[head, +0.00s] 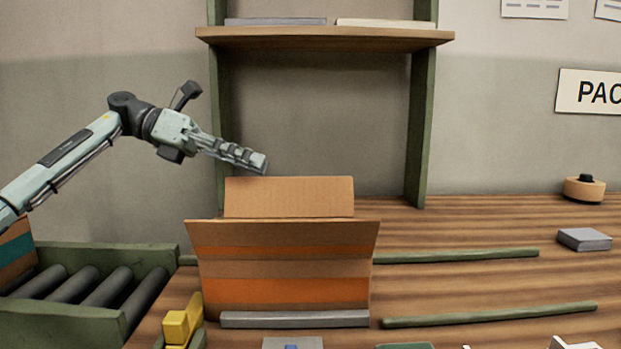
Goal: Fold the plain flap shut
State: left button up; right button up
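An open cardboard box (278,268) with orange bands stands on the wooden table. Its plain brown flap (288,197) stands upright at the back. A striped flap (280,236) at the front hangs tilted outward along the near top edge. My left gripper (257,163) is just above the plain flap's top left corner, pointing right and down. Its fingers are seen side-on and look close together, so I cannot tell whether they are open; nothing shows in them. The box's inside is hidden. My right gripper is not in view.
A roller conveyor (85,290) holding another box (15,255) lies at the left. A yellow tool (178,327) stands near the box's left front. Green rails (490,314) run along the table (470,285). A wooden shelf (325,37) stands behind. A tape roll (584,189) and grey block (584,239) lie right.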

aim_at(289, 179)
pick_arm(q)
jog(key=shift+m, duration=0.3)
jog(key=x, duration=0.7)
jog(key=shift+s+d+f, duration=0.15)
jog(key=shift+s+f, duration=0.05)
jog(key=shift+f, duration=0.15)
jog(key=shift+c, duration=0.2)
grip_shut()
